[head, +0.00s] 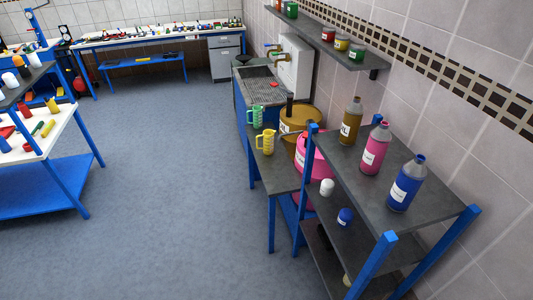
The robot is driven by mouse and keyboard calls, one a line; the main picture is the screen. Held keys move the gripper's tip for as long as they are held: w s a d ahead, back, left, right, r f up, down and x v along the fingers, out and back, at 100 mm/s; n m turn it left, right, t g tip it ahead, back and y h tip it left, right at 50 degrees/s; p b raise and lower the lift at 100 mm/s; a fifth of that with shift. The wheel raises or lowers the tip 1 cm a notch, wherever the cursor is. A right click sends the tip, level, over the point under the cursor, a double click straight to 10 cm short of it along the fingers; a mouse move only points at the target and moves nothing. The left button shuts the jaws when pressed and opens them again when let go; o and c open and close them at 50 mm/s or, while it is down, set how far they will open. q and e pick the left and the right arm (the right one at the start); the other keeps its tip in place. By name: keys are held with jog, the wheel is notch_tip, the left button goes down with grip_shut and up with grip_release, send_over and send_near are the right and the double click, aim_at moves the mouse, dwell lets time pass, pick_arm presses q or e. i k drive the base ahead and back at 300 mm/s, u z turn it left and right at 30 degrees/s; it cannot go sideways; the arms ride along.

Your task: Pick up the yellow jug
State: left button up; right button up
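A small yellow jug (266,142) stands upright on a low dark bench (275,172) right of the picture's middle. White marks show on its side. A green jug (256,116) of similar shape stands just behind it. Neither of my grippers shows in the head view, so nothing is seen touching the yellow jug.
A blue-framed shelf rack with bottles (375,148) stands in front and to the right of the bench. A pink container (313,158) and a brown drum (299,117) are right of the jug. A sink (258,85) lies behind. The grey floor (170,180) left of the bench is clear.

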aim_at(265, 143)
jog(key=u, duration=0.6)
jog(key=i, duration=2.45)
jog(key=z, duration=0.15)
